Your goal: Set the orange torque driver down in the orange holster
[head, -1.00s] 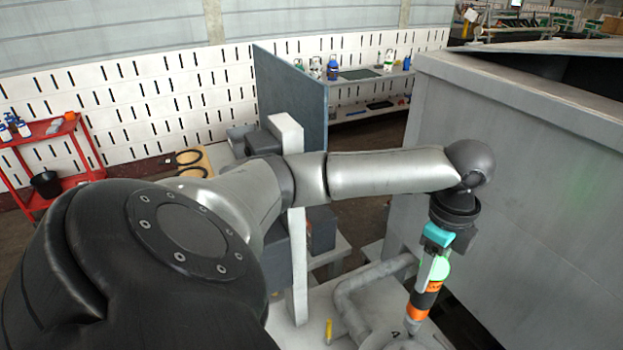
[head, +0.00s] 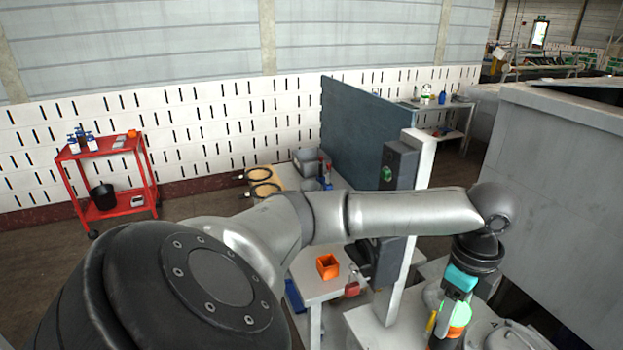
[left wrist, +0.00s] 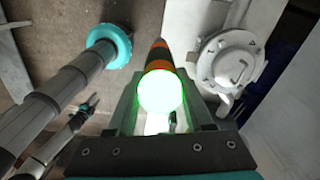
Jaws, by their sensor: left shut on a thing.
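My left gripper (head: 452,303) is shut on the orange torque driver (head: 447,341), which hangs below the teal-marked wrist at the lower right of the head view. The driver has a glowing green ring, and its lower end is cut off by the frame. In the left wrist view the driver (left wrist: 159,58) shows orange and dark bands between the fingers, pointing away from the camera. The orange holster (head: 328,266) is a small open box on the white table, left of the gripper and clear of it. A small dark claw shape (left wrist: 87,104) in the left wrist view seems to be my right gripper.
A white post (head: 408,220) with a dark box stands between holster and driver. A dark blue panel (head: 358,130) rises behind. A large grey casing (head: 560,170) bounds the right. A red cart (head: 108,175) stands far left. The floor between cart and table is clear.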

